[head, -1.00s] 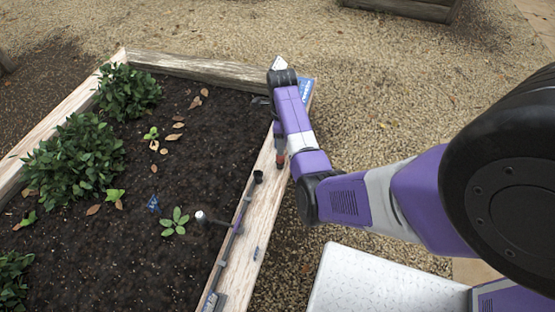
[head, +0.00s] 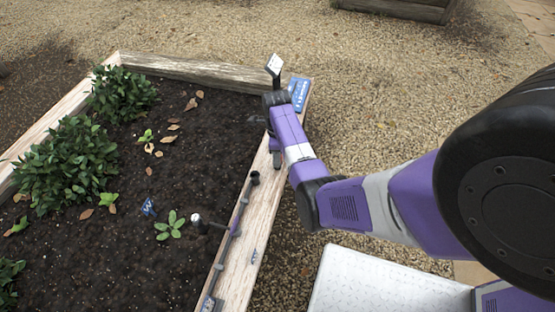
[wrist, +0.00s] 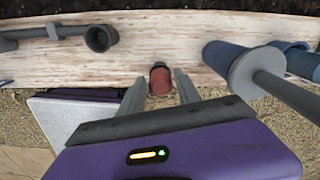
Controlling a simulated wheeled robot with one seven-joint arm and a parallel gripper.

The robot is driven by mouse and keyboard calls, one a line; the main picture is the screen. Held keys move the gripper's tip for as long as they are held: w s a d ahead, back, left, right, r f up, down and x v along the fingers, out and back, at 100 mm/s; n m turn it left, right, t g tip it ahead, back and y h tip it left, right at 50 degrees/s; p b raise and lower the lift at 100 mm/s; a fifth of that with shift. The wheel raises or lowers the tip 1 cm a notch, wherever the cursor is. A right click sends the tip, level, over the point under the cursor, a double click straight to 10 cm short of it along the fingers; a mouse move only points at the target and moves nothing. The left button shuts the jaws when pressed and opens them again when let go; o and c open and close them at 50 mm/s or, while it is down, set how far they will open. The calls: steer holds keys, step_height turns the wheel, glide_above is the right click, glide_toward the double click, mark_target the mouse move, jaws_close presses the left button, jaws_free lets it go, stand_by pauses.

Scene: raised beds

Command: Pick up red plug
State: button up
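The red plug (wrist: 160,81), a short dark-red cylinder with a black end, is at the near edge of the bed's pale wooden board (wrist: 160,42) in the wrist view. My gripper (wrist: 159,76) is open, with one grey finger on each side of the plug and a small gap visible at both sides. In the head view my gripper (head: 277,160) points down over the right-hand board (head: 238,262), and the plug is hidden behind it.
A grey pipe with an open round end (wrist: 101,39) lies left of the plug. A blue-grey flanged cylinder with a grey rod (wrist: 240,68) stands close right of it. A blue card (head: 299,91) lies at the board's far corner. Gravel lies right of the bed.

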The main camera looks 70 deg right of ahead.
jaws_close()
step_height(320, 180, up, 10)
steer(key=p, duration=0.3)
steer(key=shift+r+p, duration=1.8)
steer(key=shift+p, duration=0.35)
steer(key=shift+p, duration=0.4)
steer(key=w+a+p, duration=0.4)
steer(key=w+a, duration=0.1)
steer(key=a, duration=0.4)
steer(key=shift+w, duration=0.2)
steer(key=shift+f, duration=0.15)
